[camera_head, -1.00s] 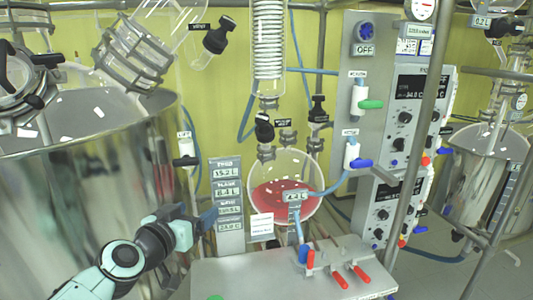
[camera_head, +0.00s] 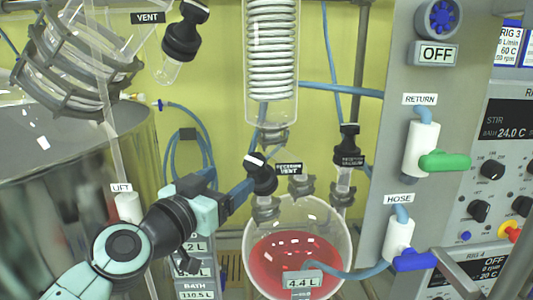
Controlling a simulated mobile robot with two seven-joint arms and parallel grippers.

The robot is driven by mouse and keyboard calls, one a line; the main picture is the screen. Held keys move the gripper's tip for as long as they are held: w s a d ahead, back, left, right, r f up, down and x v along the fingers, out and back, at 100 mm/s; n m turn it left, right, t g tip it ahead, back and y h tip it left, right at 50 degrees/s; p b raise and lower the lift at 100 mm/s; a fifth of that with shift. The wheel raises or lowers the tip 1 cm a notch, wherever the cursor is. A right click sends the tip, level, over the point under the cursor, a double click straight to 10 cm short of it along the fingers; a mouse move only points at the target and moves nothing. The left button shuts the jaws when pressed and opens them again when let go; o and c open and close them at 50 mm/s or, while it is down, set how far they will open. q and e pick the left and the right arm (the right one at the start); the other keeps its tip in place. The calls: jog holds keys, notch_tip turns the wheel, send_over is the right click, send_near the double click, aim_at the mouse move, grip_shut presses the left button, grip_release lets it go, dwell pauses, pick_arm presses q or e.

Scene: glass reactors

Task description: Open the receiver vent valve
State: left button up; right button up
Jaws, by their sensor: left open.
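The receiver flask (camera_head: 338,262) is a round glass vessel with red liquid, below the coiled condenser (camera_head: 271,50), in the middle of the head view. A small label reading VENT (camera_head: 289,168) sits over its middle neck; its upper word is hard to read. A black-capped valve (camera_head: 262,176) stands on the left neck, tilted. Another black cap (camera_head: 348,148) with small lettering stands on the right neck. My left gripper (camera_head: 246,187) is open, its blue fingers just left of the left black valve; contact cannot be told. My right gripper is not in view.
A control panel (camera_head: 385,140) stands at right with a white RETURN valve with green handle (camera_head: 446,161) and a HOSE valve with blue handle (camera_head: 415,260). A large steel vessel (camera_head: 60,200) is at left. A black VENT cap (camera_head: 184,35) hangs at upper left.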

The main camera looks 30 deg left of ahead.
aim_at(253, 161)
pick_arm(q)
jog(key=w+p, duration=0.4)
jog(key=w, duration=0.7)
jog(key=shift+w+r, duration=0.1)
jog(key=shift+w, duration=0.1)
jog(key=shift+w+a, duration=0.1)
jog(key=shift+w, duration=0.45)
jog(key=shift+p, duration=0.3)
jog(key=c, duration=1)
